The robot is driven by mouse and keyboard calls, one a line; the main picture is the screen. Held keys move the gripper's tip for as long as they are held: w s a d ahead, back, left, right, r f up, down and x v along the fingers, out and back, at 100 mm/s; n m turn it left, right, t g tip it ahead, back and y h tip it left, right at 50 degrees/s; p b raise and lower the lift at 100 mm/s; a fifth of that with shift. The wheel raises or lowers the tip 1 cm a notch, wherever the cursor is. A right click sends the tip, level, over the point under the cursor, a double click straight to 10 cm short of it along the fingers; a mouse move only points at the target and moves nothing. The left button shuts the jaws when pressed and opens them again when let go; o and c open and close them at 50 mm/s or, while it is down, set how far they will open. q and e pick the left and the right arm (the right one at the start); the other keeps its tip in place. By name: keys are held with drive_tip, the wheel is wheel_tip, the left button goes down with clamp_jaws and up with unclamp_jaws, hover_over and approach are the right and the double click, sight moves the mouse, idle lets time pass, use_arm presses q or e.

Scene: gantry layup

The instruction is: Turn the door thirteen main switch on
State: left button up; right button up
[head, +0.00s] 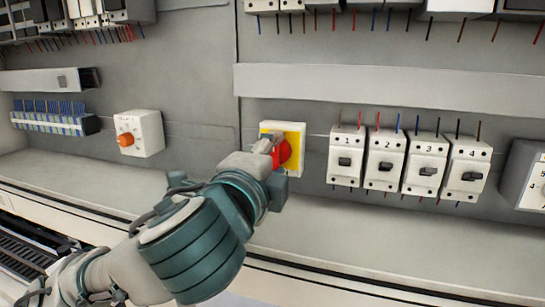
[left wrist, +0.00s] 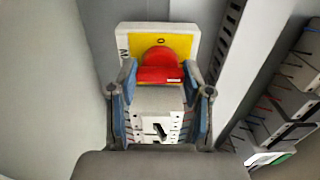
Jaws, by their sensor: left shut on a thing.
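The main switch is a red rotary knob (head: 285,152) on a yellow plate (head: 297,138) with a white housing, mounted on the grey panel. My left gripper (head: 270,148) is at the knob from the front left and covers part of it. In the left wrist view the red knob (left wrist: 160,66) sits between the two fingers of my left gripper (left wrist: 160,82), which are shut on it. An "O" mark shows on the yellow plate (left wrist: 185,45) above the knob. The knob's exact pointing direction is partly hidden. My right gripper is not in view.
Numbered breakers (head: 386,160) stand to the right of the switch. A white box with an orange knob (head: 126,139) is to the left, with a blue terminal block (head: 48,117) beyond it. A grey duct (head: 390,83) runs above. The ledge below is clear.

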use_arm(q)
drive_tip(key=shift+w+d+f, duration=0.1)
drive_tip(key=shift+f, duration=0.25)
drive_tip(key=o, duration=1.2)
drive_tip(key=shift+c, duration=0.2)
drive_tip(key=shift+w+r, duration=0.1)
drive_tip(key=shift+w, duration=0.05)
drive_tip(key=v, duration=1.2)
drive_tip(key=shift+w, duration=0.1)
